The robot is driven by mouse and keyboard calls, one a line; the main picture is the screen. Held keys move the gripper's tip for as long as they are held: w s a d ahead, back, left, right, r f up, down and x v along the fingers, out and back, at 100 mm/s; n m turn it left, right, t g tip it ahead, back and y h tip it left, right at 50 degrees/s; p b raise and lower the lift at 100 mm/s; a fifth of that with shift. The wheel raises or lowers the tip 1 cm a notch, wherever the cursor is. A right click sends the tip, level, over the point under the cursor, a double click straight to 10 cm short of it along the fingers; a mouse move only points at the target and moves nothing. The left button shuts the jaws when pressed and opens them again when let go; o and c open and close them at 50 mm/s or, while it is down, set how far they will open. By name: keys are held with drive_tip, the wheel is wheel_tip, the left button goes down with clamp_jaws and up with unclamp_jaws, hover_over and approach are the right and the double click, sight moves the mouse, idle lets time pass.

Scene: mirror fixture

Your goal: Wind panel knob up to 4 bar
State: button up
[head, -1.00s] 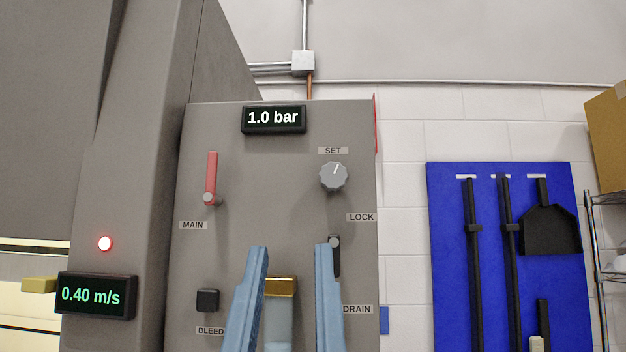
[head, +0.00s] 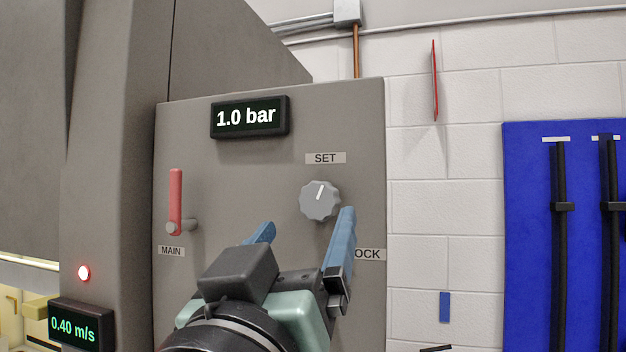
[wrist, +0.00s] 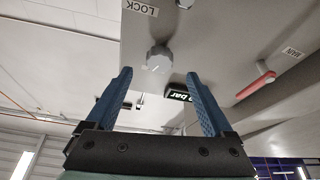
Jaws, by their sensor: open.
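The grey fluted knob (head: 320,200) labelled SET sits on the upper right of the grey panel (head: 230,165). Its white pointer mark points up, slightly right. The pressure display (head: 249,116) above it reads 1.0 bar. My gripper (head: 304,224) is open and empty, its blue fingers just below the knob in the head view. In the wrist view the knob (wrist: 158,59) appears between and beyond the fingertips (wrist: 159,75), apart from them. My wrist hides the lower panel in the head view.
A red MAIN lever (head: 176,200) stands left on the panel. A LOCK label (head: 370,254) is partly hidden behind my right finger. A blue tool board (head: 530,240) hangs at right.

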sight(317, 205)
drive_tip(key=p+x, duration=0.2)
drive_tip(key=x, duration=0.2)
drive_tip(key=shift+w+d+r, duration=0.15)
drive_tip(key=shift+w+r, duration=0.1)
drive_tip(key=shift+w, duration=0.05)
drive_tip(key=shift+w+d+r+p, duration=0.15)
drive_tip(key=shift+w+p, duration=0.25)
drive_tip(key=shift+w, duration=0.3)
drive_tip(key=c, duration=1.4)
drive_tip(key=shift+o, duration=0.2)
